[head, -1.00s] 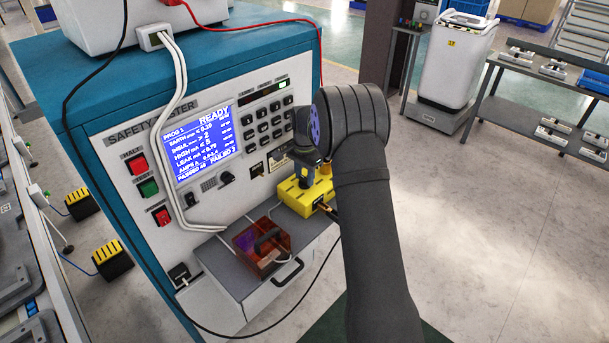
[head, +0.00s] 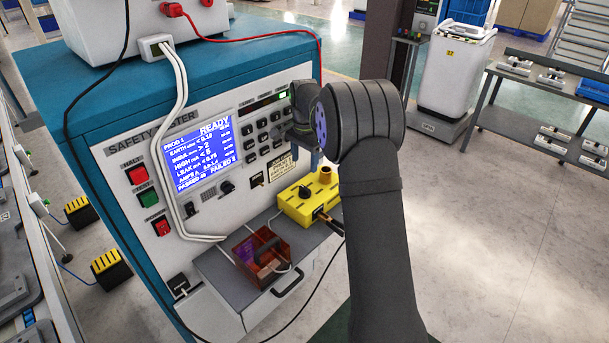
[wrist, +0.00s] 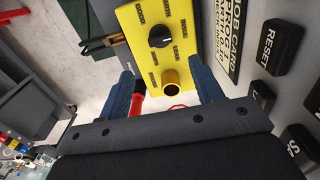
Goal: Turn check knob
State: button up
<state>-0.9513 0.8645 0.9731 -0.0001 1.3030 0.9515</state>
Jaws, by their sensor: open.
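The yellow check box (head: 297,207) sits on the tester's grey shelf, with a black knob (head: 304,192) and a brass post (head: 325,174) on top. The brass post (wrist: 171,84) shows nearer, between the fingers in the picture. My gripper (wrist: 163,84) is open, its two blue fingers apart with nothing between them touching. It is above the box and clear of the knob.
The safety tester panel holds a blue READY screen (head: 198,152), a keypad and red and green buttons. An orange clear-covered fixture (head: 262,257) stands left of the box on the shelf. Cables hang across the panel. A red part (wrist: 138,102) shows beside the left finger.

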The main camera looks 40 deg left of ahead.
notch_tip(320, 180, up, 7)
send_over(305, 188)
jog(key=shift+a+r, duration=0.1)
dwell(0.3)
notch_tip(305, 188, down, 18)
jog(key=shift+r, duration=0.2)
dwell(0.4)
jog(key=shift+r, duration=0.1)
